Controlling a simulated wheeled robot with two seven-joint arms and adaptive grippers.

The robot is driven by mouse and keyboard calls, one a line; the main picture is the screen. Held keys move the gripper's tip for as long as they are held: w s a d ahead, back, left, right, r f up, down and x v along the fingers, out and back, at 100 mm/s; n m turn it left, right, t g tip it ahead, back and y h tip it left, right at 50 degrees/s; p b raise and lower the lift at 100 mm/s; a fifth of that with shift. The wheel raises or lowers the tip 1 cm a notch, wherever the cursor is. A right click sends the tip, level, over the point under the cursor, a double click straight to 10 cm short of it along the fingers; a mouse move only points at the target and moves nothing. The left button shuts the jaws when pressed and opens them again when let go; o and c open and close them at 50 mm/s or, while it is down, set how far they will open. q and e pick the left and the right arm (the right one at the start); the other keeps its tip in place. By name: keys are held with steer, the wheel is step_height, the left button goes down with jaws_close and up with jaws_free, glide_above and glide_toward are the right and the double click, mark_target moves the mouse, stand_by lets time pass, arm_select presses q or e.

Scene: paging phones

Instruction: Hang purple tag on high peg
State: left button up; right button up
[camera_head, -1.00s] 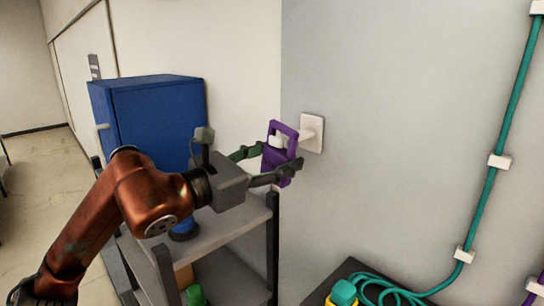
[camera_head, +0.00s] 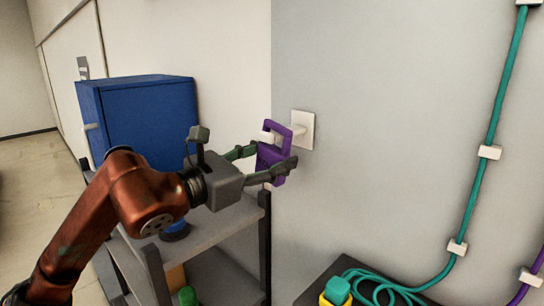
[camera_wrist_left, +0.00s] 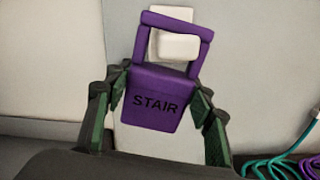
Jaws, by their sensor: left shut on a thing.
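The purple tag (camera_head: 276,155) is an open frame above a solid plate that reads STAIR in the left wrist view (camera_wrist_left: 153,112). My left gripper (camera_head: 273,163) is shut on the tag's sides, with one finger on each side of the plate. The white peg (camera_head: 268,137) sticks out of a square white wall plate (camera_head: 306,131). Its tip shows on the near side of the tag, through the open frame. In the left wrist view the peg's end (camera_wrist_left: 178,47) fills much of the opening, below the top bar. My right gripper is not in view.
A blue cabinet (camera_head: 135,110) stands on a grey shelf cart (camera_head: 215,226) behind my left arm. A teal cable (camera_head: 478,185) runs down the wall through white clips and coils at the bottom.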

arm_select(q)
steer(key=o, duration=1.4)
steer(key=shift+f, duration=0.15)
steer(key=shift+c, duration=0.2)
